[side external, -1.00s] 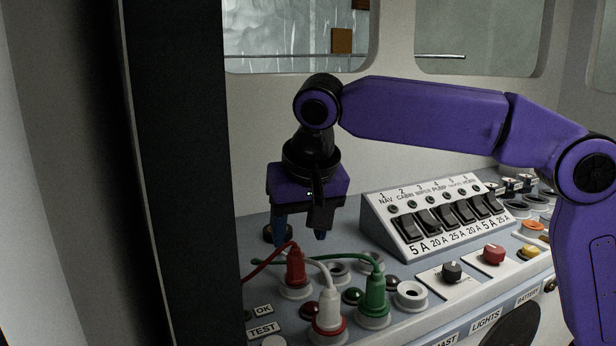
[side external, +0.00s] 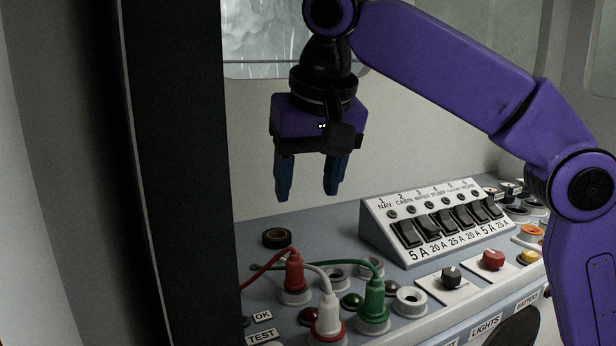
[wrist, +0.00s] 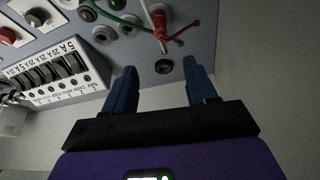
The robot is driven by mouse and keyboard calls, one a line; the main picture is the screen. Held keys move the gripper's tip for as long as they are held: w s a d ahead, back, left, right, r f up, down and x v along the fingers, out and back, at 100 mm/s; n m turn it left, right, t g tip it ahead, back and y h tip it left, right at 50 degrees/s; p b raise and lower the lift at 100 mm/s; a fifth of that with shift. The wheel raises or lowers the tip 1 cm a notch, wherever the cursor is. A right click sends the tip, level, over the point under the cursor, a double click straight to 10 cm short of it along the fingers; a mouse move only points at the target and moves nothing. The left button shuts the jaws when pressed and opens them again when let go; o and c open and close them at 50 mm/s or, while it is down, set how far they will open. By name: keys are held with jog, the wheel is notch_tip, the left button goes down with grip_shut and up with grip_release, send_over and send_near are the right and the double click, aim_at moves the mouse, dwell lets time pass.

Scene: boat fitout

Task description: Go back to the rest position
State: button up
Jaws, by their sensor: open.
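My gripper (side external: 308,194) is open and empty, with its two blue fingers pointing down, above the back left of the console. In the wrist view the gripper (wrist: 164,82) shows its fingers spread with nothing between them. Below it stand the red plug (side external: 294,272), the white plug (side external: 328,312) and the green plug (side external: 374,300), each upright in a socket with a cable of its own colour. The fingers are apart from all of them.
A black ring-shaped item (side external: 277,238) lies on the console below my gripper. The sloped switch box (side external: 440,222) stands to the right, with a black knob (side external: 452,276) and a red knob (side external: 493,260) in front. A dark post (side external: 180,170) rises at the left. The space around the gripper is clear.

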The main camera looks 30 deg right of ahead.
jog(key=shift+f, duration=0.15)
jog(key=s+d+f+n+g+y, duration=0.2)
jog(key=s+d+f+n+g, duration=0.1)
jog(key=s+d+f+n, duration=0.35)
jog(key=s+d+f+n+g+y, duration=0.25)
jog(key=s+f+n, duration=0.25)
jog(key=s+f, duration=0.35)
jog(key=s+d+f+n+h, duration=0.1)
jog(key=s+d+f, duration=0.2)
jog(key=d, duration=0.3)
jog(key=s+d+f+h, duration=0.1)
jog(key=s+d+f, duration=0.2)
jog(key=d+f, duration=0.2)
jog(key=s+d+f+n+t+h, duration=0.1)
jog(key=s+d+f, duration=0.2)
jog(key=d, duration=0.4)
jog(key=shift+s+d+f+n, duration=0.25)
jog(key=shift+f+n, duration=0.1)
jog(key=shift+f, duration=0.35)
